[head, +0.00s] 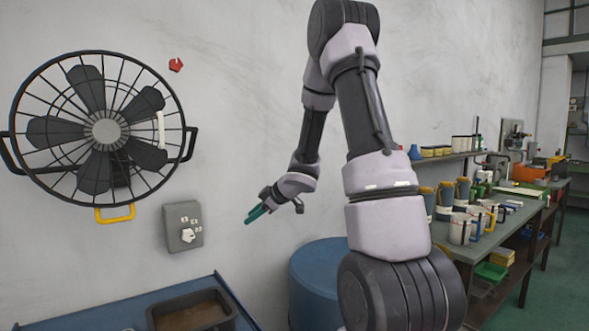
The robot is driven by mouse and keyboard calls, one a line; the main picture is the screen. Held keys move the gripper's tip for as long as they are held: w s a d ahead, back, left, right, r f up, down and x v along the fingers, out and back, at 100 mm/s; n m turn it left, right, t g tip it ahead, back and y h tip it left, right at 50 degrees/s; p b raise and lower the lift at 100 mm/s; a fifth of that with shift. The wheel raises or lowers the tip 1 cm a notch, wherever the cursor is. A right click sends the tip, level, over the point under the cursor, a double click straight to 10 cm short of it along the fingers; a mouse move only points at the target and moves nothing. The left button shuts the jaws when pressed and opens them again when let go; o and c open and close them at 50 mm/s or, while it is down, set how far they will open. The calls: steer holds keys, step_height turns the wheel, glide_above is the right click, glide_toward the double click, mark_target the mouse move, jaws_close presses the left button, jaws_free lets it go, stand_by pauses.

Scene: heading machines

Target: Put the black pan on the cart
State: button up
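A dark rectangular pan (238,312) with a brownish inside rests on a blue surface (95,318) with a raised edge, at the bottom left of the head view. The frame's lower edge cuts off both. I cannot tell whether this blue surface is the cart; no other cart shows clearly. My gripper (254,214), with teal fingertips, hangs in the air in front of the wall. In the picture it is above and to the right of the pan, clear of it. It is small and seen from the side, so its opening is unclear. I see nothing held in it.
A blue drum (312,278) stands right of the blue surface, partly behind my arm. A caged fan (105,130) and a grey switch box (183,226) are on the wall. A long workbench (490,238) with mugs and tools runs along the right.

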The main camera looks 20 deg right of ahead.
steer(key=s+d+r+m+t+h, duration=0.1)
steer(key=s+d+r+m+h, duration=0.35)
steer(key=r, duration=0.35)
steer(key=s+d+r+m+t+h, duration=0.1)
steer(key=s+d+r+m+h, duration=0.3)
steer(key=r, duration=0.5)
steer(key=s+a+r+m+g+y, duration=0.1)
steer(key=s+a+m, duration=0.1)
steer(key=s, duration=0.5)
steer(key=s+a+r+m+g+y, duration=0.1)
steer(key=s+a+m+y, duration=0.1)
steer(key=s, duration=0.6)
steer(key=s+a+m+g+y, duration=0.1)
steer(key=s+a+m, duration=0.3)
steer(key=s, duration=0.4)
steer(key=shift+s+r, duration=0.2)
steer(key=shift+r, duration=0.2)
steer(key=shift+m, duration=0.25)
